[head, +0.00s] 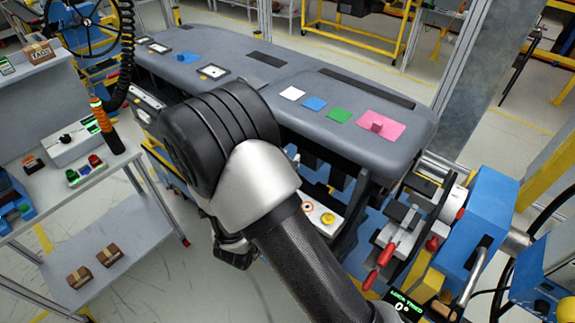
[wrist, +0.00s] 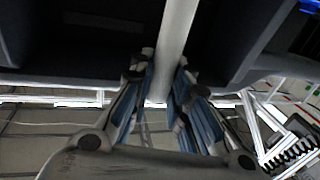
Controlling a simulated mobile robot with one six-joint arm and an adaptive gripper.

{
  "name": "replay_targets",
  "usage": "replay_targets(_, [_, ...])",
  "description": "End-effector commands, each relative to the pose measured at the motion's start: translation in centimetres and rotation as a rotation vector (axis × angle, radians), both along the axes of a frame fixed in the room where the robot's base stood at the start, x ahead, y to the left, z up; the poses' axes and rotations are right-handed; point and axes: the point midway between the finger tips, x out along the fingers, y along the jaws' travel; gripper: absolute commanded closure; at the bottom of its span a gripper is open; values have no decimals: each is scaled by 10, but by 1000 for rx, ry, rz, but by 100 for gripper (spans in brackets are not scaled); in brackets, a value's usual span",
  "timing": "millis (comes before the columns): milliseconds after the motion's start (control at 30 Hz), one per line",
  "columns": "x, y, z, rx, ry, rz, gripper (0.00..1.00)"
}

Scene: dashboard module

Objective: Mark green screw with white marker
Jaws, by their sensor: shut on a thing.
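In the wrist view my gripper (wrist: 158,82) is shut on a long, pale white rod, which looks like the white marker (wrist: 178,30). The marker runs up and out of the top of the picture, so its far end is hidden. It passes in front of the dark underside of the dashboard module (wrist: 100,65). In the head view my arm hides most of the gripper and the marker. I cannot make out a green screw in either view.
A side table (head: 110,185) stands left. A blue machine with red handles (head: 480,225) stands close at right.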

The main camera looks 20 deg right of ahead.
Motion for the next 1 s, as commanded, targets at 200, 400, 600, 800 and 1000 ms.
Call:
replay_targets(200, [0, 0, 0, 1, 1, 0, 99])
replay_targets(400, [0, 0, 6, 1, 1, 0, 99])
replay_targets(600, [0, 0, 18, 0, 1, 0, 99])
replay_targets(800, [0, 0, 30, 0, 0, 0, 99])
replay_targets(1000, [0, 0, 42, 1, -1, 0, 99])
